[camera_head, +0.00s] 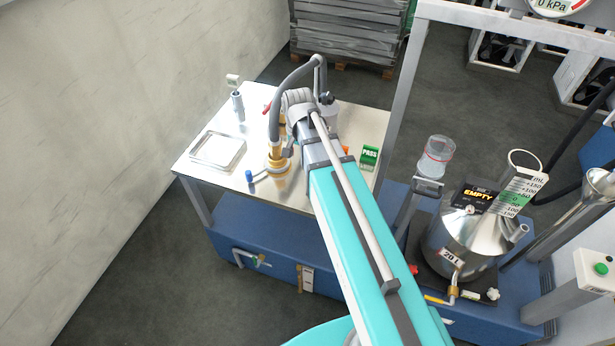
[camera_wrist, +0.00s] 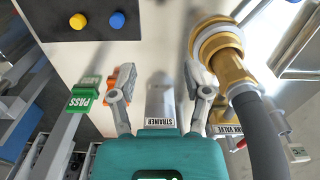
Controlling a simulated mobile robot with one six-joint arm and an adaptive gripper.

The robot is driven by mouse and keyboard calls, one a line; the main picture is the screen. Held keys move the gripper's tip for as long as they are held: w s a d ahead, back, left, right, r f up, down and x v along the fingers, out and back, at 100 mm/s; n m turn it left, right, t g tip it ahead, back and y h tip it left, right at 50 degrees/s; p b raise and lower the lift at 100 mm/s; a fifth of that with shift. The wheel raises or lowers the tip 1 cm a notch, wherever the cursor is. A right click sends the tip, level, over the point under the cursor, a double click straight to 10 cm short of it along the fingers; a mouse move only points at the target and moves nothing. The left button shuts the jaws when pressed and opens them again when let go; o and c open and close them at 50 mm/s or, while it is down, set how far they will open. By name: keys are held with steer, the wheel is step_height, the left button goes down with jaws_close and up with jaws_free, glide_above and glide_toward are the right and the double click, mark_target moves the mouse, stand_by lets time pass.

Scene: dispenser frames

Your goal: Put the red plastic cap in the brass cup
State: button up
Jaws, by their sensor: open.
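I cannot pick out the red plastic cap for certain in either view. A small red part (camera_head: 267,108) beside the hose also shows in the wrist view (camera_wrist: 241,143), and it looks like a handle. No brass cup is clearly seen. A brass fitting with a wide round base (camera_head: 278,165) stands on the table with a grey hose on it; it also shows in the wrist view (camera_wrist: 232,70). My gripper (camera_wrist: 160,72) is open, its fingers either side of a grey cylinder labelled STRAINER (camera_wrist: 160,100). I cannot tell whether they touch it. My arm hides part of the table.
The pale table (camera_head: 225,178) holds a silver tray (camera_head: 217,152), a grey cylinder (camera_head: 238,106), a blue-ended piece (camera_head: 249,176) and a green PASS block (camera_head: 369,157). An orange part (camera_wrist: 122,79) is near my left finger. A steel vessel (camera_head: 463,243) stands right.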

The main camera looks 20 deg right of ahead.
steer(key=s+n, duration=0.6)
steer(key=s, duration=0.3)
steer(key=shift+s+a, duration=0.2)
steer(key=shift+s, duration=0.2)
